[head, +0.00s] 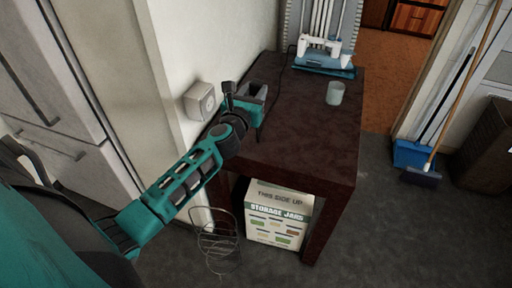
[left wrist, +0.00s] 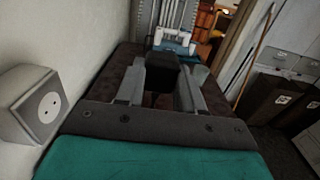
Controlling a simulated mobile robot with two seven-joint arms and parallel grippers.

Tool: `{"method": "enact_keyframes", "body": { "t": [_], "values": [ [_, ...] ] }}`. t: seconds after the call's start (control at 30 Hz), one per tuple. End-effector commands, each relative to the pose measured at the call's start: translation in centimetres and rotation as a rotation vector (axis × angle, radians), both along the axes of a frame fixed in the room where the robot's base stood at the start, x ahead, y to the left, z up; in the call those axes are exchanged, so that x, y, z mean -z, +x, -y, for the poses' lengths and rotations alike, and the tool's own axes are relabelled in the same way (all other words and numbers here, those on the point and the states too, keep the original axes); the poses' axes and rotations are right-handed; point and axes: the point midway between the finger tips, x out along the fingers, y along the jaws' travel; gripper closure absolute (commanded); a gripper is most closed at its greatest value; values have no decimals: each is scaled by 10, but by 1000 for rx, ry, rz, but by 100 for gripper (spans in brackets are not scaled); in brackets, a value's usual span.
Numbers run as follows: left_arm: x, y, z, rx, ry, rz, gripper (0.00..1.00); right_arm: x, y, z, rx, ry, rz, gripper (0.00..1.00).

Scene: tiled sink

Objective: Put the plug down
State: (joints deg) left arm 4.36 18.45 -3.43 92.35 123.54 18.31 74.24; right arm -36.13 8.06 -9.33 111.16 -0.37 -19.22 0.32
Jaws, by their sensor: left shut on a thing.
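My left gripper (head: 246,98) is over the left edge of the dark table (head: 312,125), close to the wall. In the left wrist view its two fingers (left wrist: 166,88) are closed around the black plug (left wrist: 166,68), which sits between them. The plug is mostly hidden by the gripper in the head view. A thin dark cord (head: 280,76) runs from the gripper area across the table toward the blue and white appliance (head: 325,52) at the back. My right gripper is in neither view.
A white wall socket (head: 201,101) is just left of the gripper; it also shows in the left wrist view (left wrist: 42,107). A pale cup (head: 335,93) stands at the table's back right. The table's middle and front are clear. A storage jars box (head: 275,218) is below.

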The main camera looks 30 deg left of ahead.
Motion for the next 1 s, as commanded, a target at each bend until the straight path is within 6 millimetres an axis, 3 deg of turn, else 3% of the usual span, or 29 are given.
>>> {"method": "enact_keyframes", "body": {
  "t": [0.3,0.4,0.73,1.0],
  "values": [
    [29,-1,3,2,-9,-16,100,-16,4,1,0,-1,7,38],
    [60,-1,2,4,-3,-12,100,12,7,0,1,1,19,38],
    [118,-1,1,3,-2,-11,100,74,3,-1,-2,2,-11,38],
    [153,0,2,4,-1,-10,100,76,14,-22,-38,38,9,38]
  ]
}}
